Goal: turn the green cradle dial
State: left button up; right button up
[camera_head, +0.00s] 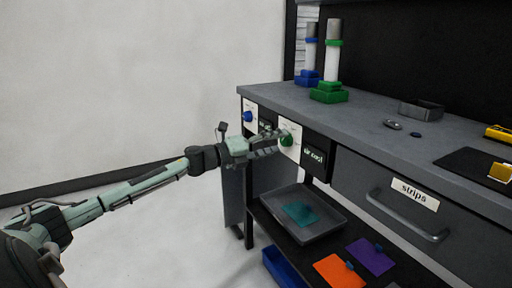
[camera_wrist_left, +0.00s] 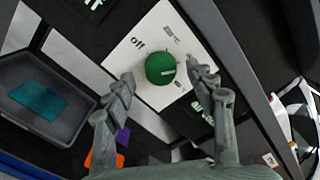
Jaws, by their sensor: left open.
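The green cradle dial (camera_head: 287,139) sits on a white plate on the front of the bench. In the left wrist view the green dial (camera_wrist_left: 161,69) shows a pale pointer line on its face, aimed right, away from the "off" mark. My left gripper (camera_head: 268,145) is in front of the bench, just left of the dial. In the left wrist view its two fingers (camera_wrist_left: 165,88) are apart and empty, one to each side of the dial and below it in the picture. I cannot tell whether either finger touches the dial. My right gripper is not in view.
A blue dial (camera_head: 248,117) is on another plate to the left. Green (camera_head: 328,93) and blue (camera_head: 307,77) cradles with upright cylinders stand on the bench top. A drawer labelled "strips" (camera_head: 413,194) is at right. A grey tray (camera_head: 325,231) with a teal sheet sits on the lower shelf.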

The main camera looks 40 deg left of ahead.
pick_arm(q)
jog(key=v, duration=1.1)
dwell(0.5)
